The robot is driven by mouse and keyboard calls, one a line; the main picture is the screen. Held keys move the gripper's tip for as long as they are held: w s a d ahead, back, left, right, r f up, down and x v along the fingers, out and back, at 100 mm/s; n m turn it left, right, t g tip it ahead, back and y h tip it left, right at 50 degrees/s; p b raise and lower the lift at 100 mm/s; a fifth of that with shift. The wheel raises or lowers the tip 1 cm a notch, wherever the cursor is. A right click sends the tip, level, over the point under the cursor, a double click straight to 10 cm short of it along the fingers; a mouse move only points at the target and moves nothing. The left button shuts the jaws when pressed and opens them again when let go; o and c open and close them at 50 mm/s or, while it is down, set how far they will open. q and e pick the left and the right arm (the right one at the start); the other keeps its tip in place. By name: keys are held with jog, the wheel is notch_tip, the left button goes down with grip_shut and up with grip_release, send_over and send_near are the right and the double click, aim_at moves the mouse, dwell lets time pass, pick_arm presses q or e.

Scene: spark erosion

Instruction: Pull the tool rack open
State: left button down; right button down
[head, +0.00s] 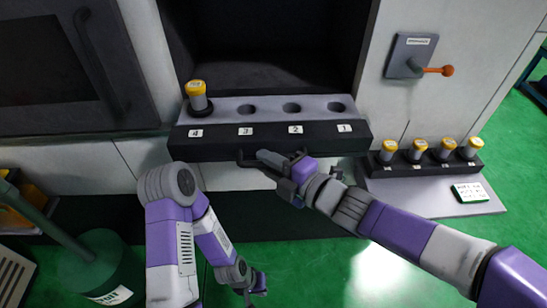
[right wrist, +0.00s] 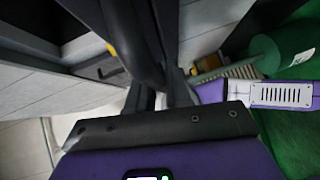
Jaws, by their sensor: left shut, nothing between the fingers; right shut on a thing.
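The tool rack (head: 220,108) is a grey slab with a black front. It sits in the dark opening of the machine and juts forward, with its row of holes in view. Labels 4, 3, 2, 1 run left to right. A yellow-capped tool (head: 197,95) stands in slot 4; the other slots are empty. The rack's black bar handle (head: 243,160) is on the front. My right gripper (head: 268,157) is shut on this handle, which shows as a dark bar in the right wrist view (right wrist: 130,40). My left gripper (head: 258,284) is shut and empty, low before the machine.
A side shelf (head: 400,198) at right carries a black holder with several yellow-capped tools and a small sign (head: 470,192). A switch box (head: 410,57) with an orange-knobbed lever is above. A green cylinder (head: 100,270) stands lower left. Green floor is open at lower right.

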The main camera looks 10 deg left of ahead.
dwell(0.3)
jog(key=c, duration=1.1)
grip_release()
jog(key=shift+c, duration=0.2)
jog(key=p+v, duration=0.3)
jog(key=v, duration=0.4)
jog(key=shift+s+d, duration=0.15)
jog(key=shift+d, duration=0.15)
